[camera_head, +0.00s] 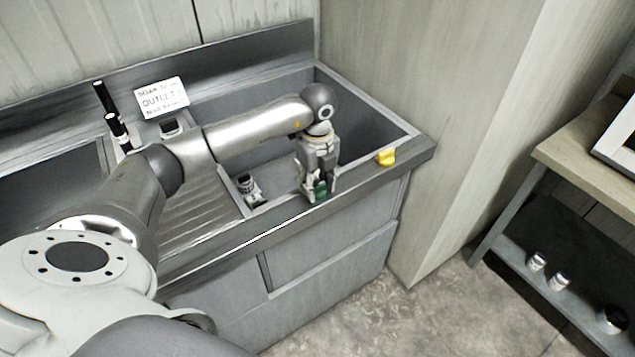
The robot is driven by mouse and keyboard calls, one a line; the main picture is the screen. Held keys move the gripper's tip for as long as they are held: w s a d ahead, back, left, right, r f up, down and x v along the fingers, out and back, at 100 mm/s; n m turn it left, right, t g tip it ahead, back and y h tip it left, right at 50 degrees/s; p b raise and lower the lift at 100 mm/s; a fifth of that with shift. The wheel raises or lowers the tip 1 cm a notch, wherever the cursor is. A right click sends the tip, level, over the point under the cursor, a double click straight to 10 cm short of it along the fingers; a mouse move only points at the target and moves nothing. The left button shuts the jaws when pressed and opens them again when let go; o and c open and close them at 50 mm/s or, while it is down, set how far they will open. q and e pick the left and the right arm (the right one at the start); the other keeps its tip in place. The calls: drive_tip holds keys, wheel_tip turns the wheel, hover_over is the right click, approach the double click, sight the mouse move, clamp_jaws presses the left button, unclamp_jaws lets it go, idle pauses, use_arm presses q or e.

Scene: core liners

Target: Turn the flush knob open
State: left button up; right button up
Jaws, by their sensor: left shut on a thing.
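My left gripper (318,188) points down at the front rim of the sink basin, its arm reaching in from the left. It is shut on a small green thing (321,186), mostly hidden between the fingers, so I cannot tell its shape. A yellow knob-like piece (386,157) sits on the basin's right front rim, to the right of the gripper and apart from it. I cannot tell from its look alone whether this is the flush knob. My right gripper is not in view.
The steel sink (425,146) has a ribbed drainboard (205,210) on the left. A small dark and white fitting (247,186) stands left of the gripper. A wooden-topped shelf (580,160) is at right.

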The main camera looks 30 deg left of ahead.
sight(318, 185)
use_arm(q)
drive_tip(key=shift+w+r, duration=0.1)
idle(0.3)
drive_tip(key=o, duration=1)
wheel_tip(318, 185, up, 12)
idle(0.4)
